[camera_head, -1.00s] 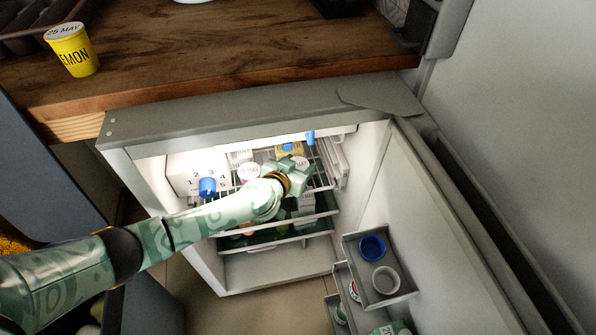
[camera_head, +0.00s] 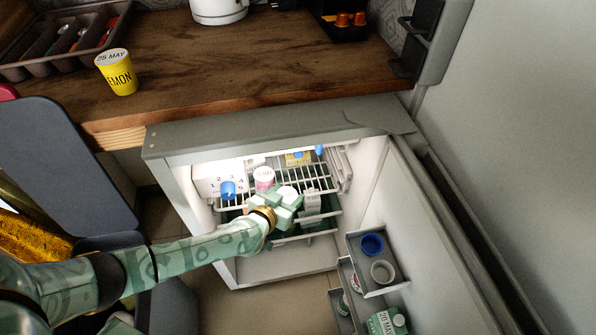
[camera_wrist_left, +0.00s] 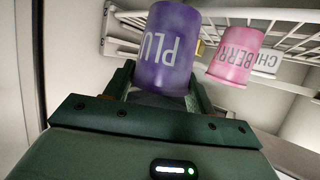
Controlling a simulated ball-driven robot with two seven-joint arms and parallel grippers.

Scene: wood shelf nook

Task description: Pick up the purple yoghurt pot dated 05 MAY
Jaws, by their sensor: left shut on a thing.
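The purple yoghurt pot (camera_wrist_left: 168,50), lettered "PLU", is between the fingers of my left gripper (camera_wrist_left: 163,85) in the left wrist view. In the head view my left gripper (camera_head: 288,205) is at the front edge of the upper wire shelf inside the open fridge. The gripper covers most of the pot; a pale lid (camera_head: 287,192) shows at the fingers. A pink pot (camera_wrist_left: 238,58) stands behind on the shelf, apart from the held pot; it also shows in the head view (camera_head: 264,179). My right gripper is not in view.
The open fridge door (camera_head: 440,250) bounds the right, with blue and grey cups (camera_head: 372,244) in its rack. A blue-capped item (camera_head: 228,189) and white carton (camera_head: 212,176) stand left on the shelf. A yellow lemon pot (camera_head: 118,76) dated 25 MAY stands on the worktop (camera_head: 230,80).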

